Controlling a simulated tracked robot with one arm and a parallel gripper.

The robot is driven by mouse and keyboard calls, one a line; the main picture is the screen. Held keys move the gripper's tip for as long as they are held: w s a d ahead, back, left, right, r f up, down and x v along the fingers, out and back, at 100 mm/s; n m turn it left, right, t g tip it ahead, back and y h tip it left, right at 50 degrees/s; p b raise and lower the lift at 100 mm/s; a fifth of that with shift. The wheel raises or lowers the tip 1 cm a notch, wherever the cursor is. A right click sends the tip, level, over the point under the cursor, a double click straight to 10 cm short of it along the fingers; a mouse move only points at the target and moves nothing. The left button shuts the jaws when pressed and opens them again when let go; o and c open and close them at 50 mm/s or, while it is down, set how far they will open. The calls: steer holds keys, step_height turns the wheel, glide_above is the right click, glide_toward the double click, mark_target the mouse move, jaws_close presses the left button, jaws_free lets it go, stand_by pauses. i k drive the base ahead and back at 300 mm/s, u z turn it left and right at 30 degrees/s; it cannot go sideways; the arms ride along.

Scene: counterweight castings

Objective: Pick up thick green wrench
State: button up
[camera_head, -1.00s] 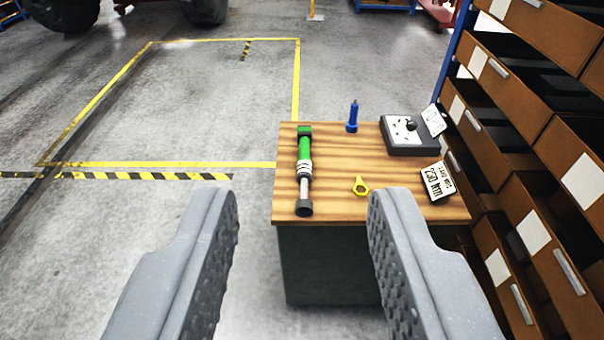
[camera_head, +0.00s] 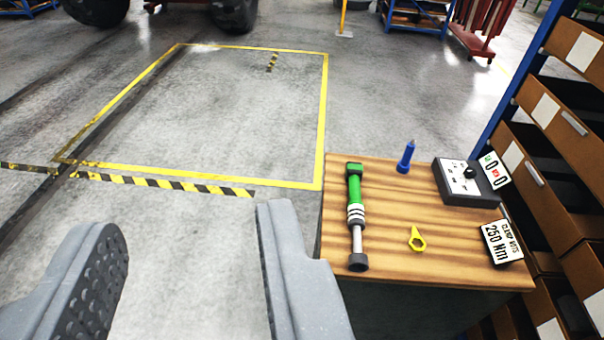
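The thick green wrench (camera_head: 355,200) lies on the left part of a wooden-topped table (camera_head: 390,185). It has a green upper body, white rings, a grey shaft and a dark round end towards me. My gripper (camera_head: 195,235) is open and empty, with its two grey fingers wide apart. It is in front of the table and to the left of the wrench, over the floor in the picture. The right finger overlaps the table's front left edge in the view. The wrench is fully visible.
On the table are a blue pointed tool (camera_head: 406,157), a yellow ring tool (camera_head: 417,239), a dark box with dials (camera_head: 462,183) and a "250 Nm" sign (camera_head: 502,243). A drawer rack (camera_head: 560,180) stands close on the right. The yellow-taped floor (camera_head: 230,110) is clear.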

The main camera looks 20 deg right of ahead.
mark_target(357, 260)
steer(key=u, duration=0.1)
steer(key=i, duration=1.7)
steer(key=z, duration=0.75)
